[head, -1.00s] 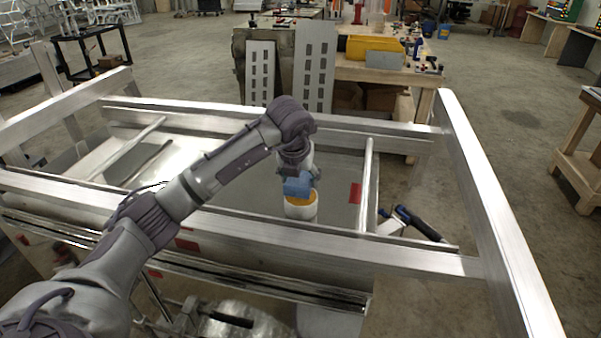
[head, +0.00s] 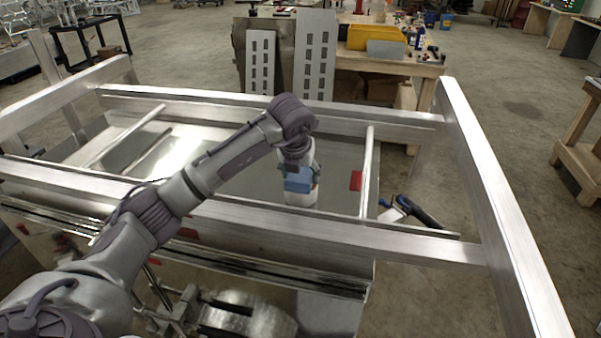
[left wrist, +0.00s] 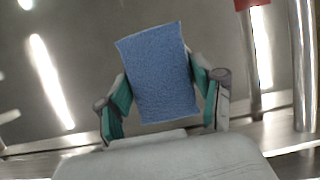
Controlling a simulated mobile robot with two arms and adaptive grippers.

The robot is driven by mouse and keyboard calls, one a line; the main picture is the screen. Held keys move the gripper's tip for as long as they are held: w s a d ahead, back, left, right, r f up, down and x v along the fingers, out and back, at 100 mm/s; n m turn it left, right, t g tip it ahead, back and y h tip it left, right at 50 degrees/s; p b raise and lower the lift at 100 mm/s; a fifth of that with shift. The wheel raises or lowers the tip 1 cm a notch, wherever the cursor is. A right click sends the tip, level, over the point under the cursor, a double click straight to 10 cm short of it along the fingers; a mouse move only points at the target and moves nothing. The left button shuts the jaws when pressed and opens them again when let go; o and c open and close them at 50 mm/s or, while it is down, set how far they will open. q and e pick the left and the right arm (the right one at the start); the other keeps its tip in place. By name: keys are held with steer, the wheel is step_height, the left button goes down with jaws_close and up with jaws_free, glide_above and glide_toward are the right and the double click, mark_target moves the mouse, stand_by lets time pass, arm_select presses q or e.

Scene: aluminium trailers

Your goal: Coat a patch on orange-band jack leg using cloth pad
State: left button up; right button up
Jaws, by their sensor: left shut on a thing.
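My left gripper (head: 299,181) reaches over the trailer bed and is shut on the blue cloth pad (head: 298,184). In the left wrist view the pad (left wrist: 160,75) is a slightly tilted blue rectangle between the teal fingers. A jack with a blue and black handle (head: 424,217) lies beyond the trailer's right crossbar. I cannot make out an orange band on any leg. My right gripper is out of view.
Aluminium trailer rails (head: 330,232) surround the working area, with a long beam (head: 490,190) on the right. A workbench (head: 385,68) with a yellow bin (head: 376,37) stands behind. Open concrete floor (head: 520,130) lies to the right.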

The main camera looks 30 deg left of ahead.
arm_select(q)
steer(key=shift+f, duration=0.1)
steer(key=shift+f, duration=0.2)
steer(key=shift+f+b, duration=0.15)
steer(key=shift+b, duration=0.25)
stand_by(0.5)
steer(key=shift+f, duration=0.1)
stand_by(0.5)
steer(key=shift+f, duration=0.1)
stand_by(0.4)
steer(key=shift+r+p, duration=1.7)
steer(key=shift+r, duration=1.95)
